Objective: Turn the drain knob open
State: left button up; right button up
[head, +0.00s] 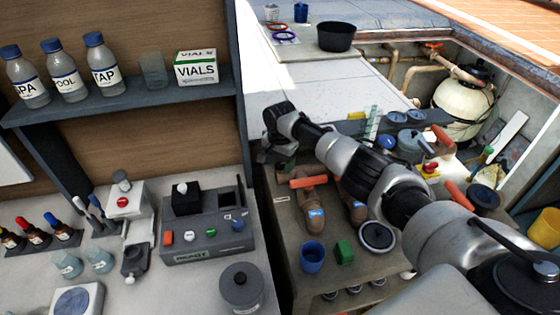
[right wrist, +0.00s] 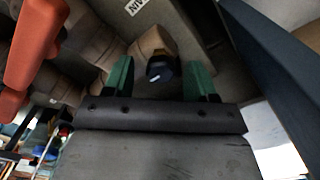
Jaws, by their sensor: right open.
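The small dark knob (right wrist: 160,68) with a white mark sits on the end of a tan pipe fitting (right wrist: 152,42) in the right wrist view. My right gripper (right wrist: 158,76) is open, with one green finger on each side of the knob. A gap shows between the knob and each finger, so it is not gripped. A white label (right wrist: 136,6) with partly cut-off, upside-down letters is just beyond it. In the head view my right gripper (head: 272,152) is at the left end of the pipework bench, and the knob is hidden there. My left gripper is not in view.
An orange valve handle (head: 308,182) stands close to my gripper; an orange handle (right wrist: 32,45) fills the wrist view's left. A dark panel edge (head: 243,120) borders the left.

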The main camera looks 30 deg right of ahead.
jog(key=shift+c, duration=1.2)
jog(key=c, duration=0.7)
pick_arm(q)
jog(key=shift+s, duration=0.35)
